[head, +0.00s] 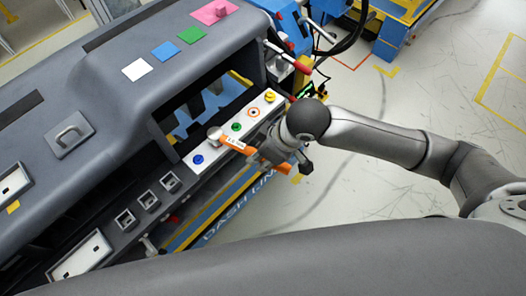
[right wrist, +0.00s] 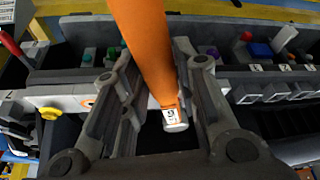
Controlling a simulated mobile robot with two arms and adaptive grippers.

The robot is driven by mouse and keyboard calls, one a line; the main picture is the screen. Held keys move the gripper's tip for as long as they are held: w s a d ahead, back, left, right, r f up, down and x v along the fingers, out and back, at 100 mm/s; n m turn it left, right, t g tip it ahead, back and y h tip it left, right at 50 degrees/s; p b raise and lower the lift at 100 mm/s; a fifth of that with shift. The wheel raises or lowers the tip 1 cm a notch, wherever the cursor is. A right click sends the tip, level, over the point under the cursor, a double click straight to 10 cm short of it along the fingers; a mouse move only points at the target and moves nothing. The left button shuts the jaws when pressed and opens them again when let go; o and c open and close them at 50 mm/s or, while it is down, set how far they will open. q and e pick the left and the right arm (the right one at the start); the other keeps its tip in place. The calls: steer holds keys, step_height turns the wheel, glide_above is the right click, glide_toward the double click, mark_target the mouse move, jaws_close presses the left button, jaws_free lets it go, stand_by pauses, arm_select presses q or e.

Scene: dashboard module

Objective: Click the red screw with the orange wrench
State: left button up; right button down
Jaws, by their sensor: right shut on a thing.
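The orange wrench (head: 238,146) is in my right gripper (head: 264,157), which is shut on its handle. In the head view its grey round head (head: 215,133) reaches left over the white panel strip, between the green and blue screws; contact cannot be told. In the right wrist view the orange shaft (right wrist: 146,40) runs between the fingers (right wrist: 152,65) and ends in a silver tip (right wrist: 175,120). The red screw (head: 254,112), with an orange ring round it, sits on the strip between the yellow screw (head: 270,97) and the green screw (head: 236,127). My left gripper is not in view.
The blue screw (head: 198,160) is at the strip's near end. The grey dashboard (head: 130,80) fills the left, with an opening behind the strip. Square sockets (head: 148,200) line its lower edge. Open floor (head: 400,100) lies to the right.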

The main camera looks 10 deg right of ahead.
steer(key=shift+s+a+m+p, duration=0.3)
steer(key=shift+s+m+p, duration=0.05)
steer(key=shift+m+p, duration=0.05)
stand_by(0.9)
steer(key=shift+s+a+f+m+t+h, duration=0.1)
steer(key=shift+s+a+m+t+h, duration=0.4)
steer(key=shift+s+a+m, duration=0.7)
stand_by(3.8)
steer(key=shift+w+d+n, duration=0.3)
steer(key=shift+w+d, duration=0.05)
steer(key=shift+w, duration=0.1)
stand_by(0.4)
